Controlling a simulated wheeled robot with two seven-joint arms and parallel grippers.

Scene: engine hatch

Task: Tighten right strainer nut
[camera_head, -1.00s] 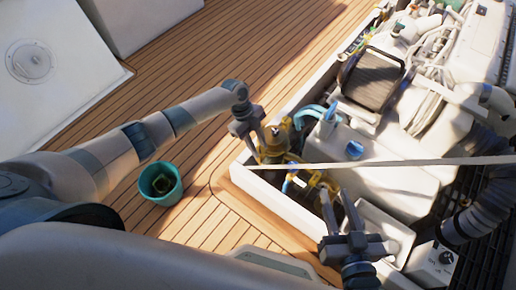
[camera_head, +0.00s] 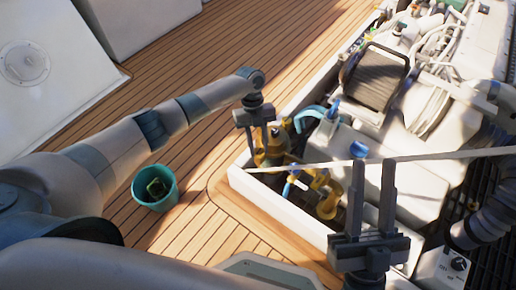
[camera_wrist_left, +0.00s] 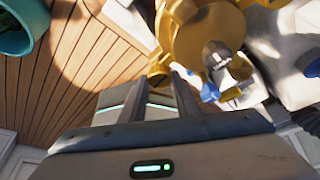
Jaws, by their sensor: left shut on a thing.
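The brass strainer (camera_head: 279,150) stands in the near-left corner of the white engine hatch. It also fills the upper middle of the left wrist view (camera_wrist_left: 210,38). My left gripper (camera_head: 259,148) reaches down at its left side. In the left wrist view, its fingers (camera_wrist_left: 172,88) are close together around a small brass nut (camera_wrist_left: 160,88) at the strainer's edge. The fingers partly hide this nut. My right gripper (camera_head: 372,165) is open and empty, its fingers parallel and pointing up the picture, right of the brass fittings (camera_head: 328,195).
A teal bucket (camera_head: 155,201) with something dark green inside stands on the wooden deck. The hatch's white rim (camera_head: 285,214) borders the fittings. A pale strip (camera_head: 430,156) crosses above the hatch.

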